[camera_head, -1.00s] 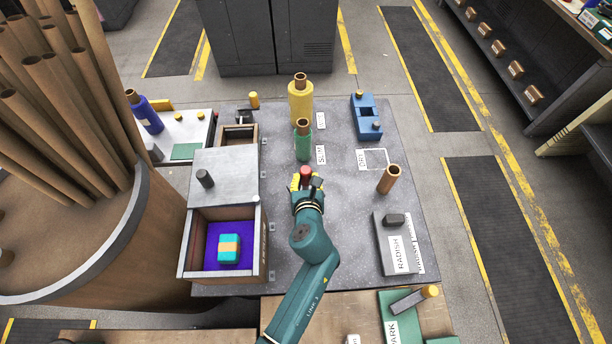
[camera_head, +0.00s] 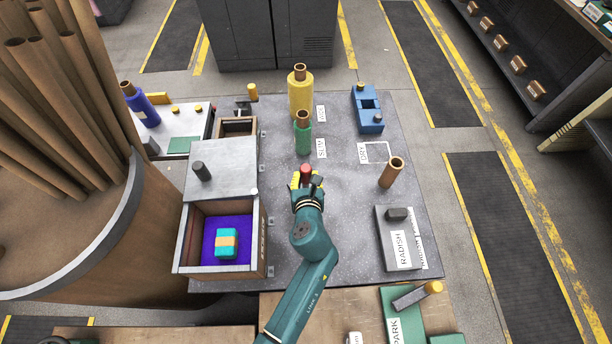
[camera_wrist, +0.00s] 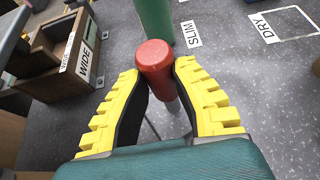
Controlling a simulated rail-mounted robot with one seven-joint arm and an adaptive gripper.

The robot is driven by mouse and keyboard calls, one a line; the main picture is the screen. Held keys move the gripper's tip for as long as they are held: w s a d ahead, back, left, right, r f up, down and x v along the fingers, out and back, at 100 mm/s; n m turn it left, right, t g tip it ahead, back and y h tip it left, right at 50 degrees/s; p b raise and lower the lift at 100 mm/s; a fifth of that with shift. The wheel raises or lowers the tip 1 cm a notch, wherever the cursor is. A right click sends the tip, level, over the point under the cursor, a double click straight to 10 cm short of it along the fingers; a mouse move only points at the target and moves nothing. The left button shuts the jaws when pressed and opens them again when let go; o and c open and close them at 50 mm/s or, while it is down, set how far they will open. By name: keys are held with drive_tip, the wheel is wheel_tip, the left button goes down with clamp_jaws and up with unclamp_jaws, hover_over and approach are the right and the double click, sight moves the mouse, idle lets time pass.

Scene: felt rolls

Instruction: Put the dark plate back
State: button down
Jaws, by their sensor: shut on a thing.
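A dark grey plate (camera_head: 385,242) with a dark knob (camera_head: 397,214) and a RADISH label lies at the right of the grey table; I take it for the dark plate. My gripper (camera_head: 306,180) is near the table's middle, left of that plate and apart from it. Its yellow fingers are shut on a red peg (camera_wrist: 154,58), which has a wide round top and a narrower part below. The red peg also shows in the head view (camera_head: 306,169). Whether its foot touches the table is unclear.
An open box (camera_head: 265,232) with a teal block (camera_head: 227,243) stands left, beside a grey lid (camera_head: 225,165). Green (camera_head: 302,135) and yellow (camera_head: 300,95) rolls stand behind my gripper. A brown tube (camera_head: 391,173) stands right. The DRY outline (camera_head: 376,152) is empty.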

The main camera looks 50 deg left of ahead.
drive_tip(key=shift+f, duration=0.15)
drive_tip(key=c, duration=0.9)
unclamp_jaws()
drive_tip(key=shift+c, duration=0.2)
drive_tip(key=shift+f, duration=0.15)
drive_tip(key=v, duration=1.2)
drive_tip(key=shift+s, duration=0.1)
